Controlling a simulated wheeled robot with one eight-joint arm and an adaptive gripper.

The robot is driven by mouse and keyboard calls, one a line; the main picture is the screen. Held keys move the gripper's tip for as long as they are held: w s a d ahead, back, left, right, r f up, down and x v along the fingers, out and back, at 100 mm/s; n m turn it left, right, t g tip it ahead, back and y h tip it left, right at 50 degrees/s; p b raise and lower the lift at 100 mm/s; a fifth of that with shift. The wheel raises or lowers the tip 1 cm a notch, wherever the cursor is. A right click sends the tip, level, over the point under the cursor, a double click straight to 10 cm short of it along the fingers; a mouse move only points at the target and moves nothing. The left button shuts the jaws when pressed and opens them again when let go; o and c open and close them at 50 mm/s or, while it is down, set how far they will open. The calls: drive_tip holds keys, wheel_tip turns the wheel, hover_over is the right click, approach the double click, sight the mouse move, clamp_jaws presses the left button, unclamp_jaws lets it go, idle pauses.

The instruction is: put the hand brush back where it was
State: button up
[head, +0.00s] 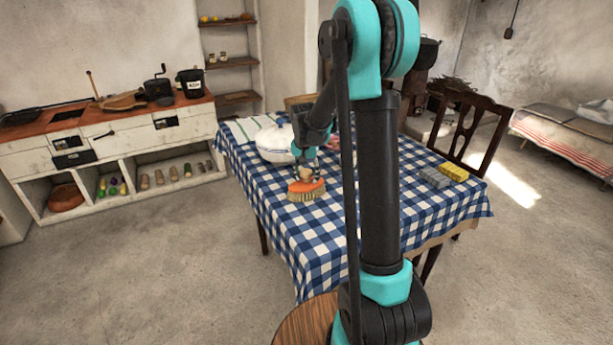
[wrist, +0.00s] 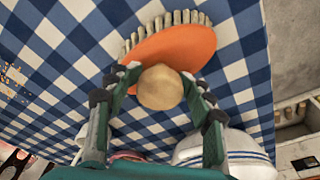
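The hand brush (head: 306,187) has an orange back, pale bristles and a round wooden knob. It is over the near left part of the blue-and-white checked table (head: 320,235), bristles down. My gripper (head: 307,172) is above it. In the wrist view, my gripper's fingers (wrist: 160,76) close on both sides of the wooden knob (wrist: 160,88), with the orange back (wrist: 178,45) and bristles beyond. I cannot tell whether the bristles touch the cloth. My arm hides part of the table's middle.
A grey block (head: 433,177) and a yellow block (head: 453,171) lie at the right. Orange specks (wrist: 11,80) show on the cloth. A chair (head: 475,130) stands behind.

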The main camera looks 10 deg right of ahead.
drive_tip(key=shift+o, duration=0.2)
drive_tip(key=r, duration=0.4)
drive_tip(key=s+r, duration=0.1)
drive_tip(key=r, duration=0.6)
drive_tip(key=shift+s+a+r, duration=0.3)
drive_tip(key=shift+s+r, duration=0.1)
drive_tip(key=s+d+f+n+t, duration=0.1)
drive_tip(key=s+f, duration=0.3)
drive_tip(key=s, duration=0.5)
drive_tip(key=s+d+f+n, duration=0.2)
drive_tip(key=s+f, duration=0.3)
drive_tip(key=s, duration=0.5)
drive_tip(key=s+d+f+n+t, duration=0.1)
drive_tip(key=s+f, duration=0.3)
drive_tip(key=s, duration=0.5)
drive_tip(key=shift+s+d+f+n+t+y, duration=0.15)
drive_tip(key=shift+s+d+n+t+y, duration=0.2)
drive_tip(key=shift+n, duration=0.35)
